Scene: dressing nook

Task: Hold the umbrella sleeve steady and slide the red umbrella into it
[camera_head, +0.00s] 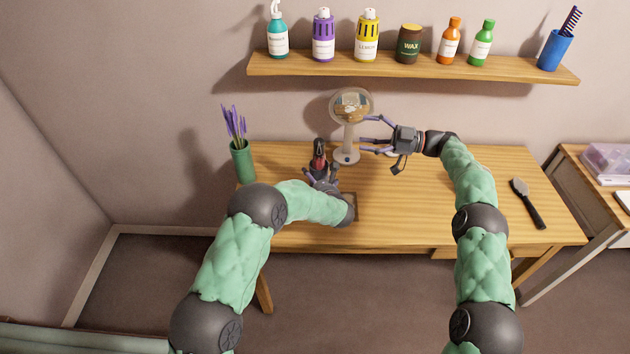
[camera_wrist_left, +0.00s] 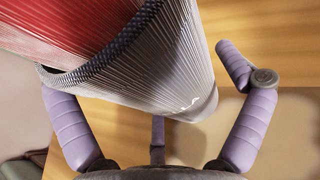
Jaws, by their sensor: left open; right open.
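The red umbrella (camera_wrist_left: 60,32) sits in the mouth of the grey ribbed sleeve (camera_wrist_left: 165,60) in the left wrist view. The sleeve has a dark woven rim and white lettering. How deep the umbrella sits is hidden. In the head view the umbrella (camera_head: 319,160) is small and dark red at the desk's back left, with my left gripper (camera_head: 323,176) in front. My left gripper is open, its fingers spread on either side of the sleeve; contact is unclear. My right gripper (camera_head: 366,133) is open and empty, right of the umbrella and close to the round mirror.
The round mirror (camera_head: 351,106) stands on the desk (camera_head: 420,205) behind the umbrella. A green vase (camera_head: 242,162) with purple flowers is at the left edge. A dark brush (camera_head: 527,203) lies at the right. A shelf (camera_head: 400,66) with bottles hangs above. The desk's middle right is clear.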

